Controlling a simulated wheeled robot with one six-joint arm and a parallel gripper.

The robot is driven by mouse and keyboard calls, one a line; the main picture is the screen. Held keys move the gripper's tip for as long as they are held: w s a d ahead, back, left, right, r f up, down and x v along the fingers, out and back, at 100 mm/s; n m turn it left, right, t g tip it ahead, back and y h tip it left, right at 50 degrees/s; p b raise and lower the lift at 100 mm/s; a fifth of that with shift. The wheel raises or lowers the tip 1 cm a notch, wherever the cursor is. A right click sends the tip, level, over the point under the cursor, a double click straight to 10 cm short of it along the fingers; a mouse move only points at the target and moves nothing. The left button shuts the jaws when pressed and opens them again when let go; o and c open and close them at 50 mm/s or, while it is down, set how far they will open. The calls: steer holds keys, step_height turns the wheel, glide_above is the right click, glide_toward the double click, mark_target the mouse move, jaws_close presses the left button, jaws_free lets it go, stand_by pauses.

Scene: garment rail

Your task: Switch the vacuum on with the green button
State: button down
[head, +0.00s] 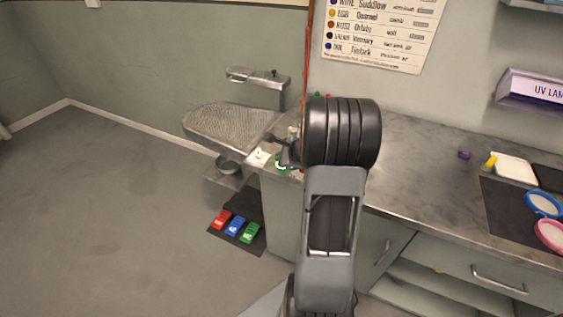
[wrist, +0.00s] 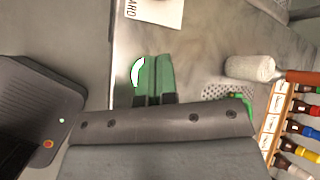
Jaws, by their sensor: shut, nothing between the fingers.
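My gripper (head: 282,160) is shut and empty, low over the front left corner of the counter. Its green fingers lie side by side in the wrist view (wrist: 153,80). A bright white crescent (wrist: 138,72) shows right beside the left finger; the rest of it is hidden, and I cannot tell whether it is the green button or whether the fingers touch it. The grey perforated board (head: 228,122) with a metal arm above it stands left of the counter. On the floor below are red, blue and green pedals, the green one (head: 250,232) at the right.
Trays and pink and blue rings sit at far right. The floor at left is clear.

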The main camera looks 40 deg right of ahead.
step_height(320, 180, up, 6)
steer(key=p, duration=0.4)
steer(key=shift+f, duration=0.15)
stand_by(0.3)
steer(key=s+a+f+n, duration=0.1)
steer(key=s+a+f+n+g+y, duration=0.1)
steer(key=n, duration=0.1)
steer(key=shift+s, duration=0.15)
steer(key=s+a+r+n+g+h, duration=0.1)
steer(key=s+a+r+n, duration=0.4)
steer(key=a+n, duration=0.5)
steer(key=s+a+r+n+g+h, duration=0.1)
steer(key=s+a+r+n+g, duration=0.2)
steer(key=s+a+r+n, duration=0.3)
steer(key=s+a+n, duration=0.4)
steer(key=a+n, duration=0.1)
steer(key=n, duration=0.1)
steer(key=shift+h, duration=0.3)
